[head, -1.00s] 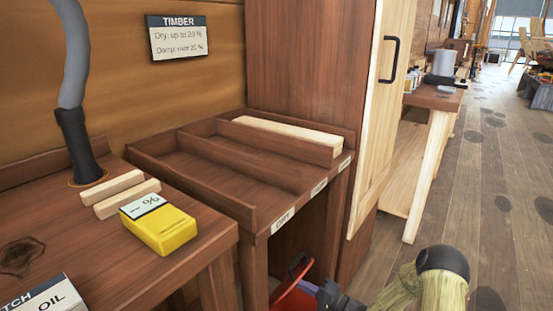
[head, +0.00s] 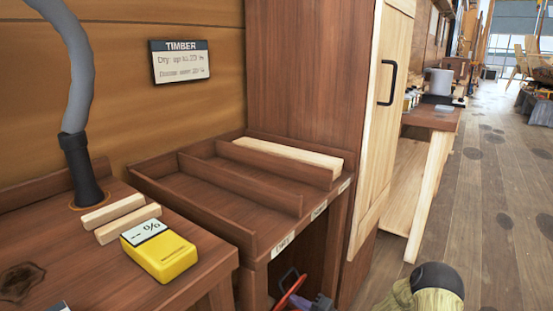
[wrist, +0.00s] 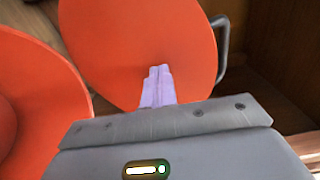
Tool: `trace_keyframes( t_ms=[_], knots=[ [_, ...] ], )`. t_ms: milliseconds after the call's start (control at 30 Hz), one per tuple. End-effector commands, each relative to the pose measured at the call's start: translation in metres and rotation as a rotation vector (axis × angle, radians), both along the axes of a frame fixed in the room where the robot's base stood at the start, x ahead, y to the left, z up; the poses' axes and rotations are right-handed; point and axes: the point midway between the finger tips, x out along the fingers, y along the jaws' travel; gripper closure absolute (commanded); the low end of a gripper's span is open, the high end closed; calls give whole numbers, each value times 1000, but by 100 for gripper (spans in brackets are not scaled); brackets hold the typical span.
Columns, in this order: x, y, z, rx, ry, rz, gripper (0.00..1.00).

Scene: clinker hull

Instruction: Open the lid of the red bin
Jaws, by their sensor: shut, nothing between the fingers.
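The red bin (wrist: 35,85) shows as a round orange-red shape at the left of the wrist view. Its lid (wrist: 120,40) is a flat orange-red disc beside it, with a grey handle (wrist: 223,45) at the right edge. In the head view the lid (head: 291,291) is a thin, tilted red edge beneath the timber rack, with the handle (head: 287,276) beside it; it appears raised, and the bin body is hidden. My gripper (wrist: 160,72) has its lavender fingers together, in front of the lid's face; contact is unclear. It also shows in the head view (head: 322,301).
The timber rack (head: 205,200) stands above the bin area. A bench at left holds a yellow meter (head: 160,255) and wood strips (head: 112,212). A tall cabinet (head: 310,90) with a pale door (head: 385,130) stands right of the rack. The floor (head: 480,200) at right is open.

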Motion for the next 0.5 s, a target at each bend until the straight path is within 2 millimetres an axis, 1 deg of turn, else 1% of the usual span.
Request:
trace_keyframes(
  t_ms=[300,500],
  knots=[
    [13,18,11,1,-2,1,100],
    [17,22,12,0,-1,0,100]
  ],
)
